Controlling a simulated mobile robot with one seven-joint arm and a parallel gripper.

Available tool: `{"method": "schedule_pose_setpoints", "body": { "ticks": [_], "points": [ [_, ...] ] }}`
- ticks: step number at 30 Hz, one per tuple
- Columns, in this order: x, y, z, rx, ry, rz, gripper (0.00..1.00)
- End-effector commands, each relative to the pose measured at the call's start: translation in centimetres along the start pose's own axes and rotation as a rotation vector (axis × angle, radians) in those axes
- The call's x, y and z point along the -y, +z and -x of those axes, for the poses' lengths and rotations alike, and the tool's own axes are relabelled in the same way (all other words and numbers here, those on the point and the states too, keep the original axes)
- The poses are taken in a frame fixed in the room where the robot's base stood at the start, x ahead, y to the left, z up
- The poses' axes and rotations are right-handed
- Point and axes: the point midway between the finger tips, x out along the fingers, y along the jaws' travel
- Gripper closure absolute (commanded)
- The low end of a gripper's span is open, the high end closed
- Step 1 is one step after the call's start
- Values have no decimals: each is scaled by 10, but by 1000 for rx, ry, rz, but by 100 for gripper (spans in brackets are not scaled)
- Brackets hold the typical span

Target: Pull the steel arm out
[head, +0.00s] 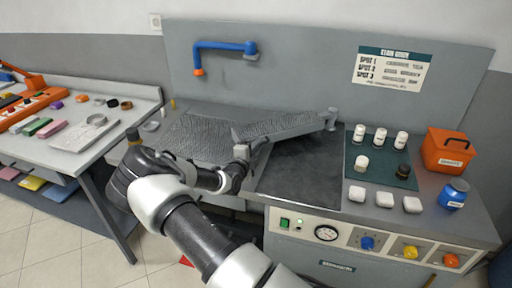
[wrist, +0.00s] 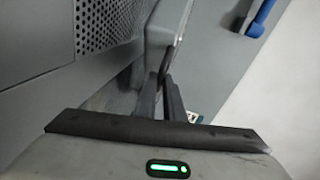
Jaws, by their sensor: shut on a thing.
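The steel arm (head: 285,126) is a grey, tapering bar over the spotting table. Its far end meets a small upright post at the back right, and its wide near end reaches left toward my gripper (head: 240,158). In the wrist view the grey bar (wrist: 170,25) runs up from between the two dark fingers of my gripper (wrist: 168,82). The fingers are close together and shut on the arm's near end. The exact contact is small and partly hidden in both views.
Perforated plate (head: 195,140) lies left of the dark flat panel (head: 300,172). White-capped bottles stand on a green mat (head: 378,158) at right, near an orange box (head: 447,152) and blue jar (head: 453,193). A blue pipe (head: 225,46) is on the back wall. A side table (head: 65,150) stands left.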

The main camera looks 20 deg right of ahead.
Motion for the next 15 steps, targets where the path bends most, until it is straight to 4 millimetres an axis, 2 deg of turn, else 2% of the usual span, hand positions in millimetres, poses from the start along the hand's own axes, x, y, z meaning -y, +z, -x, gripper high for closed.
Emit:
{"method": "schedule_pose_setpoints", "body": {
  "ticks": [1,7,9,11,15],
  "points": [
    [-6,-7,1,-11,10,6,100],
    [-7,-7,1,-13,12,6,100],
    [-7,-7,1,-13,12,6,83],
    [-6,-6,1,-12,11,5,73],
    [-5,-5,1,-9,9,4,73]
  ]
}}
